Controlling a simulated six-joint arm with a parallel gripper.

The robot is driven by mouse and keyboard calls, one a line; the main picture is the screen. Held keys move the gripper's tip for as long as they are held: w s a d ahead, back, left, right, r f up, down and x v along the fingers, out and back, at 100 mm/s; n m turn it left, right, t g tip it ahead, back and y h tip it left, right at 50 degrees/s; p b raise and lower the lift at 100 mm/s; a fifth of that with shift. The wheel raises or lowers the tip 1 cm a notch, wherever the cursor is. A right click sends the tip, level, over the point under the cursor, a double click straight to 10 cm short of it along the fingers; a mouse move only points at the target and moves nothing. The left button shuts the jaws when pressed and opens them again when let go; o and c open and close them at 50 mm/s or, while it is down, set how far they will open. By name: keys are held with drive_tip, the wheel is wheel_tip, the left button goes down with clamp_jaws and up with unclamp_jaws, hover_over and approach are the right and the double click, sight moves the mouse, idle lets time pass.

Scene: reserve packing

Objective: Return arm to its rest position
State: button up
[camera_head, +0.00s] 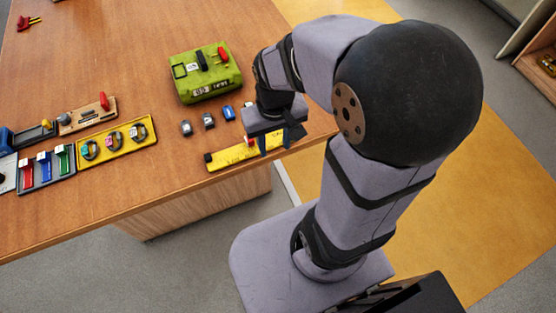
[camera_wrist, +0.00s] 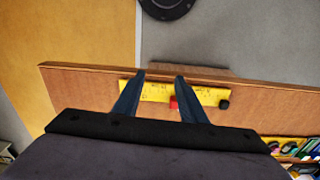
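My gripper (camera_head: 275,143) is over the table (camera_head: 130,55) near its front right edge, above a yellow ruler-like strip (camera_head: 225,159). In the wrist view the two blue fingers of my gripper (camera_wrist: 160,78) stand apart, with nothing seen clasped between them. The yellow strip (camera_wrist: 155,91) lies across the view beyond the fingers, with a red piece (camera_wrist: 174,103) and a black end knob (camera_wrist: 223,104). Whether the fingertips touch the strip cannot be told. My gripper and arm hide part of the strip in the head view.
A green device (camera_head: 207,76) stands behind the gripper, with several small watch-like items, one a blue item (camera_head: 228,112), in front of it. A yellow tray (camera_head: 117,144) with watches and a grey tray (camera_head: 47,176) are at left. A red tool (camera_head: 27,23) lies far left.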

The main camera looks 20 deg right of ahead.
drive_tip(key=shift+n, duration=0.3)
drive_tip(key=s, duration=0.1)
drive_tip(key=s+f, duration=0.1)
drive_tip(key=s, duration=0.1)
drive_tip(key=s+a, duration=0.1)
drive_tip(key=shift+s+f, duration=0.2)
drive_tip(key=shift+s, duration=0.1)
